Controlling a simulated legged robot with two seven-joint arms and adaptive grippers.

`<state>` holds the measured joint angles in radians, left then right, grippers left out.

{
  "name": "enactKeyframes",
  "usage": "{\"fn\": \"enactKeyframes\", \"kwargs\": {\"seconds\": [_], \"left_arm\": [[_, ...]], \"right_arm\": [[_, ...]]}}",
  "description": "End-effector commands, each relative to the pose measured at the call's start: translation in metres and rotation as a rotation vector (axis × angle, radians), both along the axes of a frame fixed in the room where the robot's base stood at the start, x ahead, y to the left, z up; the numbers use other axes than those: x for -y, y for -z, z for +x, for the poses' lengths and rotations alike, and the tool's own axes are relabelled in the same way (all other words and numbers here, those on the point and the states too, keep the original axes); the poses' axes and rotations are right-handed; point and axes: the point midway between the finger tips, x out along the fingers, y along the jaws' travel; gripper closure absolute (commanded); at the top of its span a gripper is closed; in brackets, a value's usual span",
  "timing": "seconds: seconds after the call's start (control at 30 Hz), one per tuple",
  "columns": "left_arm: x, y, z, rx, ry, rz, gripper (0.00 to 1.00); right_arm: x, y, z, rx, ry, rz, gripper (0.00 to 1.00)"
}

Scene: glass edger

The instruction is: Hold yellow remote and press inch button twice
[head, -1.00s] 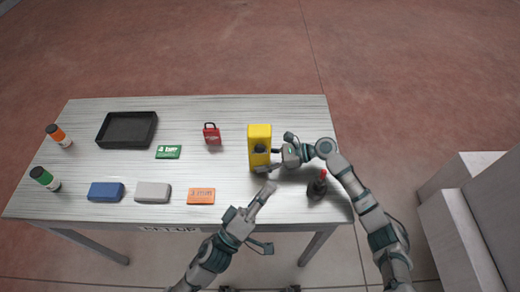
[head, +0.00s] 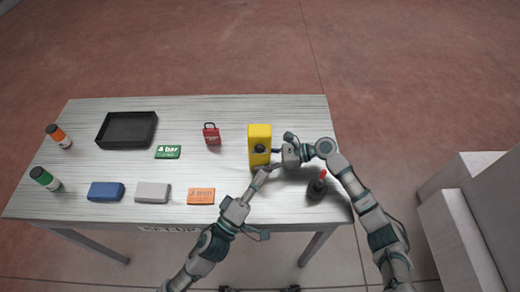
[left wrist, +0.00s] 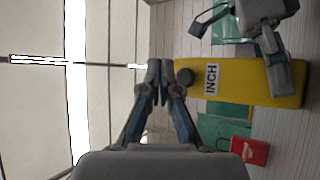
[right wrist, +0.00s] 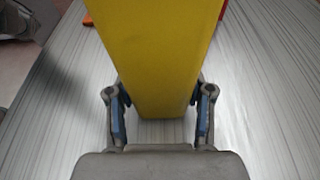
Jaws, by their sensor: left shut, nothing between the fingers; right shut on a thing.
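The yellow remote (head: 259,133) is at the right part of the table. My right gripper (right wrist: 160,103) is shut on it, with one finger on each side in the right wrist view. In the left wrist view the remote (left wrist: 250,84) shows an INCH label (left wrist: 211,79) beside a dark round button (left wrist: 184,76). My left gripper (head: 265,172) is shut and empty, just in front of the remote. Its closed fingertips (left wrist: 158,68) show close beside the button; whether they touch it I cannot tell. Whether the remote rests on the table is unclear.
A dark bottle-like object with a red top (head: 317,186) stands near my right forearm. A red padlock (head: 212,134), green card (head: 168,152), orange block (head: 201,196), grey block (head: 152,192), blue block (head: 105,192) and black tray (head: 110,143) lie farther left.

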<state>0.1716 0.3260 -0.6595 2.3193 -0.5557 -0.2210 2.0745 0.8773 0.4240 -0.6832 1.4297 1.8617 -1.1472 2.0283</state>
Motion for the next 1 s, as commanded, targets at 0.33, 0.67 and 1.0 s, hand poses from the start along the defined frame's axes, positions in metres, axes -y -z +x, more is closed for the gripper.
{"fn": "enactKeyframes", "kwargs": {"seconds": [0.33, 0.67, 1.0], "left_arm": [[-0.001, -0.001, 0.039, 0.001, 0.0, 0.0, 1.0], [-0.001, 0.0, 0.045, 0.0, 0.001, -0.001, 1.0], [-0.001, 0.0, 0.045, 0.0, 0.001, -0.001, 1.0]], "right_arm": [[0.0, -0.001, 0.0, 0.002, 0.0, 0.002, 0.68], [0.0, -0.001, 0.0, 0.002, 0.0, 0.002, 0.68], [0.0, -0.001, 0.0, 0.002, 0.0, 0.002, 0.68]]}}
